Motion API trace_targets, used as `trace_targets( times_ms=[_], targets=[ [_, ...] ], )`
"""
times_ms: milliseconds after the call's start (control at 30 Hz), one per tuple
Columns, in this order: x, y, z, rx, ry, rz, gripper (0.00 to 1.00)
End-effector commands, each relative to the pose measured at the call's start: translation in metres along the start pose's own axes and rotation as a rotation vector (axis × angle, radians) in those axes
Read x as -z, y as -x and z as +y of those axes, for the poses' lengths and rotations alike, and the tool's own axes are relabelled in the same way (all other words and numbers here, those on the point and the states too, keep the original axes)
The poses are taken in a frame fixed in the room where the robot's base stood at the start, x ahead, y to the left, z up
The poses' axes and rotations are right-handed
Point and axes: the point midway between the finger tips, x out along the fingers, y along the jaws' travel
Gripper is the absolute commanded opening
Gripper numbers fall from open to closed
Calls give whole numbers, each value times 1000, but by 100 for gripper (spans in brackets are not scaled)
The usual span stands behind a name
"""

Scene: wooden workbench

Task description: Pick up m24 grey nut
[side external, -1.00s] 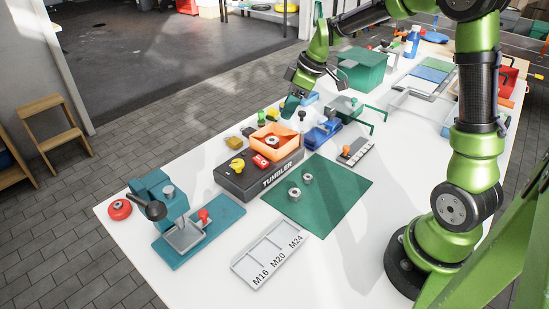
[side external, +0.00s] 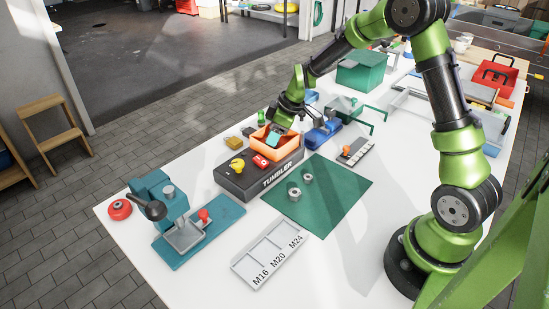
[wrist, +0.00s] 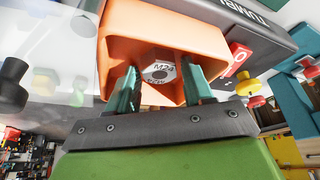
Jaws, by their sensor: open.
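The grey M24 nut (wrist: 159,69) lies in the orange bin (wrist: 205,35) of the tumbler, with "M24" legible on its face. My gripper (wrist: 160,76) is open, with its two teal fingers reaching into the bin, one on either side of the nut. I cannot tell whether either finger touches it. In the side view my gripper (side external: 273,138) is at the orange bin (side external: 287,150), and it hides the nut there.
The dark tumbler base (side external: 262,179) carries a yellow knob and a red switch. Two other nuts (side external: 295,193) sit on the green mat (side external: 335,197). A tray marked M16, M20, M24 (side external: 270,254) lies in front. A teal press (side external: 185,222) stands at left.

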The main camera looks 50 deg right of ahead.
Motion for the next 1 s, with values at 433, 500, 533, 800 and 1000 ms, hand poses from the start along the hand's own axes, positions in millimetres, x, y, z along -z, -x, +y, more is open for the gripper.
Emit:
trace_targets(
  times_ms=[433, 500, 533, 800, 1000],
  targets=[
    [0, 1, 0, -1, 0, 1, 5],
    [0, 1, 0, 0, 0, 1, 5],
    [0, 1, 0, 0, 0, 1, 5],
    [4, 9, 0, -2, 0, 3, 5],
    [15, 36, 1, -4, 1, 5, 5]
  ],
)
